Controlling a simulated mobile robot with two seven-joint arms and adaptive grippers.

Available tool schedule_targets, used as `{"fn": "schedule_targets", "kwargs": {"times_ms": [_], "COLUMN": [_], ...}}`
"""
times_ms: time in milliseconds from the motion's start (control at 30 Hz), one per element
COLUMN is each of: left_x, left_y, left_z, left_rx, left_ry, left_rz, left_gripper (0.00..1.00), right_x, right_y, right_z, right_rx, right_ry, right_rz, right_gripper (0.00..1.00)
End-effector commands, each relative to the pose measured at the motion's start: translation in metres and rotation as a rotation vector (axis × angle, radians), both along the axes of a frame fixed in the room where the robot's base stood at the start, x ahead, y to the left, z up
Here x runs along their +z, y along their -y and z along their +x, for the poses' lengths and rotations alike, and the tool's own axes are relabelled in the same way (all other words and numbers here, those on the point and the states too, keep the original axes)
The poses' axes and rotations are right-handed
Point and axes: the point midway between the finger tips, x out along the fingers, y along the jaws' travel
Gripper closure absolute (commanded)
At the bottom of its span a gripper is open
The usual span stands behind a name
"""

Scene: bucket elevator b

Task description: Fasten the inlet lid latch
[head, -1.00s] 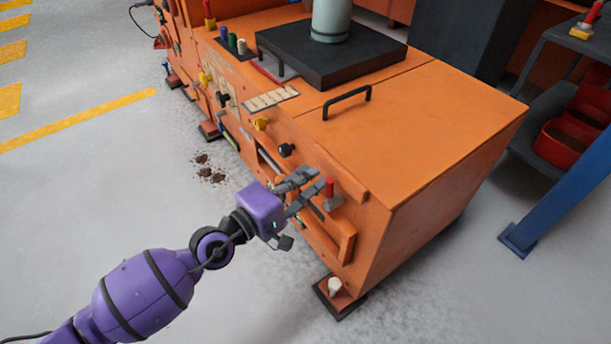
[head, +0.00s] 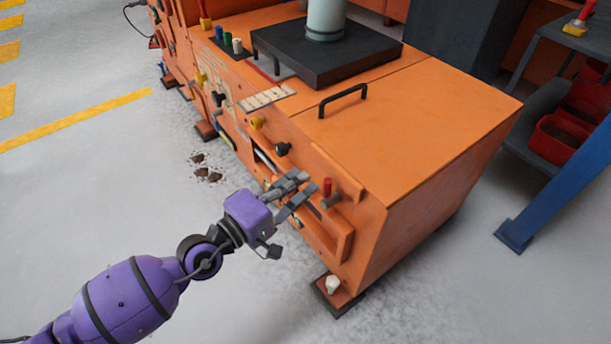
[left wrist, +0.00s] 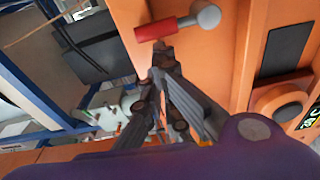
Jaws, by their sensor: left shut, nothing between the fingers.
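The latch lever (head: 327,187) has a red grip and a grey pivot end. It sits on the orange machine's side, near the front corner below the top lid (head: 400,125). The grip points upward in the head view. In the left wrist view the red grip (left wrist: 155,29) and its round grey end (left wrist: 207,14) show just beyond the fingertips. My left gripper (head: 310,186) is shut and empty, just left of the lever in the head view. A small gap seems to separate them, but contact is hard to judge. My right gripper is not in view.
A black bar handle (head: 343,99) stands on the lid. A blue rack post (head: 550,190) stands at the right. The floor left of the machine is mostly clear.

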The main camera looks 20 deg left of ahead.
Motion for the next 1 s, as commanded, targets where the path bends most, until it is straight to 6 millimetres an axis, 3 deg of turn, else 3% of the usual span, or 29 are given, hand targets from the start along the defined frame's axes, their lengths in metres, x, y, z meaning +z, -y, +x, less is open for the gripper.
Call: {"fn": "schedule_targets", "kwargs": {"times_ms": [200, 433, 600, 1000], "left_x": [-0.002, -0.001, -0.001, -0.001], "left_y": [-0.024, -0.043, -0.048, -0.048], "left_z": [-0.043, -0.075, -0.084, -0.085], "left_rx": [-0.003, -0.002, -0.001, -0.001], "left_ry": [-0.005, -0.003, -0.001, 0.000], "left_rz": [0.006, 0.004, 0.001, 0.000], "left_gripper": [1.00, 1.00, 1.00, 1.00], "right_x": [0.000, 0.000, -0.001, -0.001], "right_y": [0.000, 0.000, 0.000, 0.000], "right_z": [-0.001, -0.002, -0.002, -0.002], "right_rx": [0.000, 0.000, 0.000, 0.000], "right_ry": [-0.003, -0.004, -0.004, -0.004], "right_rz": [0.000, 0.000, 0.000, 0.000], "right_gripper": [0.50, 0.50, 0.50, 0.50]}}
